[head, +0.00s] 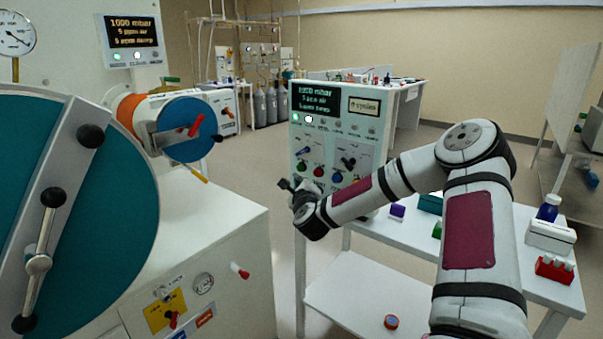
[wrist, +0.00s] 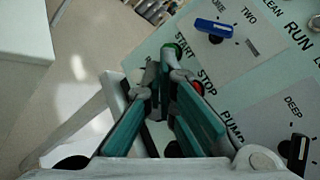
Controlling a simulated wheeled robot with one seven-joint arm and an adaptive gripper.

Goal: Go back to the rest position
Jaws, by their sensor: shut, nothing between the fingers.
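My gripper (head: 288,184) is at the end of my arm, which reaches across the right half of the head view. It is in front of the lower left part of a white control panel (head: 326,120). In the wrist view my gripper (wrist: 163,75) has teal-lined fingers and is shut with nothing held. Its tips overlap the panel (wrist: 255,85) near the green START button (wrist: 179,50) and the red STOP button (wrist: 196,88). I cannot tell whether the tips touch the panel.
A glovebox with a large teal round door (head: 110,205) and a small blue-capped port (head: 185,145) stands left. Floor shows clear behind.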

